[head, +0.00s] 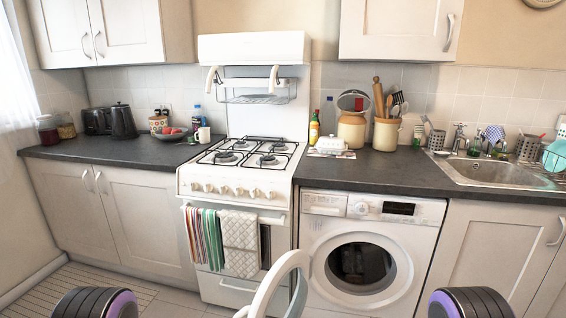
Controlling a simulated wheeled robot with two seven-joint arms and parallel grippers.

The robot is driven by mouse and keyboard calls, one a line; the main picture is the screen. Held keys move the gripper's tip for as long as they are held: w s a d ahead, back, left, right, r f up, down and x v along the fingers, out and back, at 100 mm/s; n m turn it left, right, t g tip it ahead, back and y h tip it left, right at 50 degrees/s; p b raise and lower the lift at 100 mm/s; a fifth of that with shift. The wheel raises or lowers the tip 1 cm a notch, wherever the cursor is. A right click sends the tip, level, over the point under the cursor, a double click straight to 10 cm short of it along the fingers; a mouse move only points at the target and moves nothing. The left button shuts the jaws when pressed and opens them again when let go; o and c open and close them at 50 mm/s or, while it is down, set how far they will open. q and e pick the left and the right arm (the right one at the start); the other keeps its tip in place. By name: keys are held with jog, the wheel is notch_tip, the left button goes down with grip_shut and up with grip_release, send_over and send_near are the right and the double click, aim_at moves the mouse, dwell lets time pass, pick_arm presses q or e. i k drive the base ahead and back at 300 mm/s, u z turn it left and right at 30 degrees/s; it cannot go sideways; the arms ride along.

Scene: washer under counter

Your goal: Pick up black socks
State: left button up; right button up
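The white washing machine (422,233) stands under the counter at the lower right. Its round door (268,294) is open and swung out to the left, cut off by the bottom edge. The drum opening (360,268) is dark inside. I cannot make out separate black socks in it, and none show elsewhere. Neither of my grippers is in view; only rounded black and purple parts of my arms show at the bottom left and bottom right.
A white stove (235,190) with towels (238,243) on its front stands left of the washer. A dark counter (400,173) runs above, with jars, a utensil pot (386,134) and a sink (490,172). Some floor (165,300) shows at lower left.

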aim_at(353, 279)
jog(key=u, duration=1.6)
jog(key=i, duration=2.55)
jog(key=z, duration=3.45)
jog(key=i, duration=0.5)
jog(key=z, duration=0.05)
